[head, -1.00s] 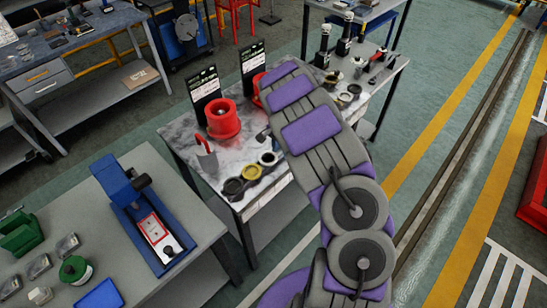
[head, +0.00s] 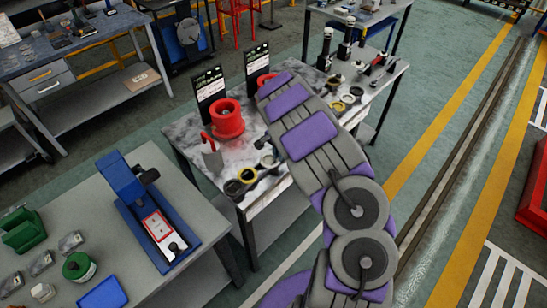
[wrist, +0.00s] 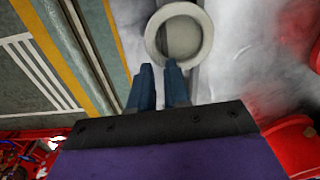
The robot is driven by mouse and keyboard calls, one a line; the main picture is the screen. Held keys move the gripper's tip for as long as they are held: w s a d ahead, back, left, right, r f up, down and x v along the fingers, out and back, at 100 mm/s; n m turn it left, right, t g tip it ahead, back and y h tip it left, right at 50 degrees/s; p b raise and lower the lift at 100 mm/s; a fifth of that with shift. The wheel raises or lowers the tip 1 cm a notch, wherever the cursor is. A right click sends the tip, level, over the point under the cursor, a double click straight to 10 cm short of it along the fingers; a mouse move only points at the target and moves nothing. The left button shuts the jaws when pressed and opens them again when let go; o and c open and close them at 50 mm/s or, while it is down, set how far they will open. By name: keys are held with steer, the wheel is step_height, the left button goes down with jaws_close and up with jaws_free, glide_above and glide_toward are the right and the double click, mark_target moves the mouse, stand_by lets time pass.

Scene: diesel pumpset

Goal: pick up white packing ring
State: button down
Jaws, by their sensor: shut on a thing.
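The white packing ring (wrist: 152,38) is a pale round ring at the top middle of the wrist view. My gripper (wrist: 160,75) has two dark blue fingers at the ring's near edge. The right fingertip overlaps the rim, and the fingers are closed on it. Whether the ring is clear of the surface below cannot be told. In the head view, my arm hides the gripper and the white ring.
A grey bench (head: 200,215) with a blue device (head: 122,180) stands at the front left. Open floor lies right.

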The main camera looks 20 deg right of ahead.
steer(key=shift+s+a+f, duration=0.4)
steer(key=shift+s+f, duration=0.3)
steer(key=shift+f, duration=0.15)
steer(key=shift+s+f+g, duration=0.1)
steer(key=shift+g, duration=0.2)
steer(key=r, duration=0.2)
steer(key=r+p, duration=0.1)
steer(key=r, duration=0.1)
steer(key=shift+w+a, duration=0.25)
steer(key=s+d+r+p, duration=0.1)
steer(key=s+d, duration=0.3)
steer(key=s, duration=0.2)
steer(key=s+d+r+p, duration=0.1)
steer(key=s+d, duration=0.2)
steer(key=s, duration=0.4)
steer(key=shift+s+d, duration=0.2)
steer(key=shift+d, duration=0.15)
steer(key=c, duration=1.8)
jaws_free()
steer(key=shift+d, duration=0.1)
